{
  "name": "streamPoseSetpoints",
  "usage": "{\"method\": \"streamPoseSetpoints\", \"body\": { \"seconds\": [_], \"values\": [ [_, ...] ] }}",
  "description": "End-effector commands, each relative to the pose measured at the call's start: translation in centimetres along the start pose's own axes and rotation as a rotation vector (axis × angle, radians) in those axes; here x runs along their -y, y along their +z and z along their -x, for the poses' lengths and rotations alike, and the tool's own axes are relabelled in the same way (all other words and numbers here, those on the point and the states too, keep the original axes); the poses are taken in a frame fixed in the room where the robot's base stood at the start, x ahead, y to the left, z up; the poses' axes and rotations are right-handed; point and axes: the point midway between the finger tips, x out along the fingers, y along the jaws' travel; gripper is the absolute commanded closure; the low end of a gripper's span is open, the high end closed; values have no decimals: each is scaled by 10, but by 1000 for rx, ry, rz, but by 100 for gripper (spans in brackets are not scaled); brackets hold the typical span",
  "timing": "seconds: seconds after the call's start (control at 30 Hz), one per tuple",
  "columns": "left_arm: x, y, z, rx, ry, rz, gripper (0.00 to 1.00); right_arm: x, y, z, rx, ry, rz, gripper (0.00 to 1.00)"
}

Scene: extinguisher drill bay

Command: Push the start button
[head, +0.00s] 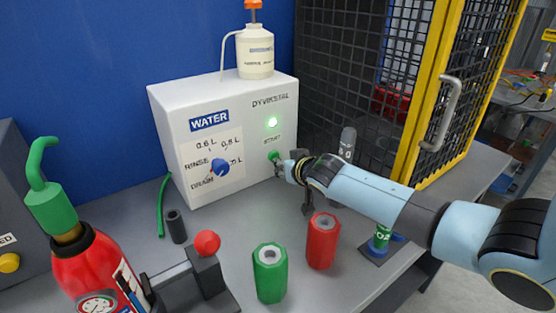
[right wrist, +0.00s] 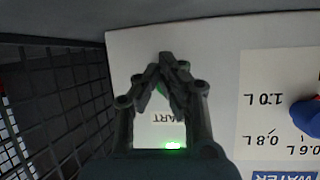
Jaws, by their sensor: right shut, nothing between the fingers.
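The white water box (head: 235,110) stands on the bench against the blue wall. Its green start button (head: 273,156) is on the right of the front face, under the word START. My right gripper (head: 278,162) is at the button, its fingertips partly covering it. In the right wrist view, which is upside down, the closed fingertips (right wrist: 167,60) lie over the button, and bits of green show around and between the fingers. I cannot tell whether the button is pressed in. A green lamp (head: 272,122) glows above it. My left gripper is not in view.
A blue knob (head: 220,167) sits on the box's dial. A white bottle (head: 255,54) stands on top. A red extinguisher (head: 95,270), a green cylinder (head: 269,273) and a red cylinder (head: 322,241) stand in front. A mesh cage with a yellow frame (head: 424,85) is at the right.

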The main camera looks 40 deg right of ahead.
Motion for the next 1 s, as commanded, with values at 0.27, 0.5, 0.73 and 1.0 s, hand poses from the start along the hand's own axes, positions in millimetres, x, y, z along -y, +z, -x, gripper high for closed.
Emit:
{"method": "streamPoseSetpoints", "body": {
  "seconds": [0.27,0.5,0.73,1.0],
  "values": [
    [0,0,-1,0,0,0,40,1,-4,-6,-3,-1,0,100],
    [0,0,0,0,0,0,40,1,-5,-4,-4,-1,0,100],
    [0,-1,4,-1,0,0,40,-1,-2,2,-4,-1,2,100],
    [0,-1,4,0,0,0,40,-1,0,4,-2,-1,1,100]
  ]
}}
